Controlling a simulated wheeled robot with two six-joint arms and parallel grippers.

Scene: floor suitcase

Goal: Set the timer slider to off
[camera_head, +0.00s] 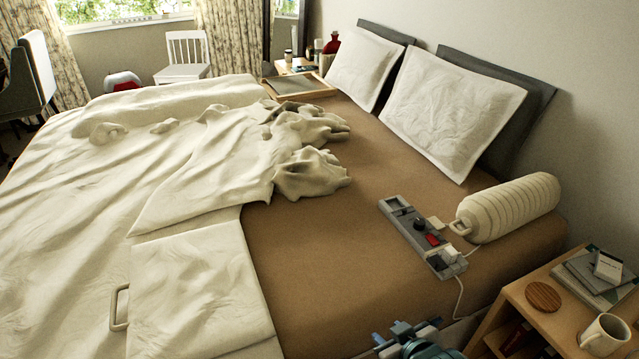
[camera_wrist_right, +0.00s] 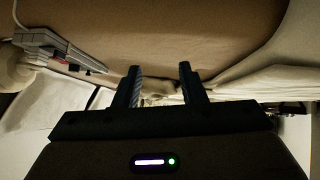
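A long grey control panel (camera_head: 409,222) lies on the brown sheet near the bed's right edge. It has a dark slot at its far end, a dark knob (camera_head: 420,224), a red part (camera_head: 433,240) and white parts at its near end. Which part is the timer slider, and its setting, is too small to tell. The panel also shows at the upper left of the right wrist view (camera_wrist_right: 62,50). My right gripper (camera_head: 408,335) is at the bottom of the head view, apart from the panel and nearer me. Its two fingers (camera_wrist_right: 160,82) are spread with nothing between them. My left gripper is not in view.
A ribbed cream bolster (camera_head: 510,207) lies right beside the panel. A white cable (camera_head: 460,296) hangs from the panel's near end. A wooden bedside table (camera_head: 560,318) with a mug (camera_head: 604,334), books and a round coaster stands at right. Bare brown sheet (camera_head: 320,250) lies left of the panel.

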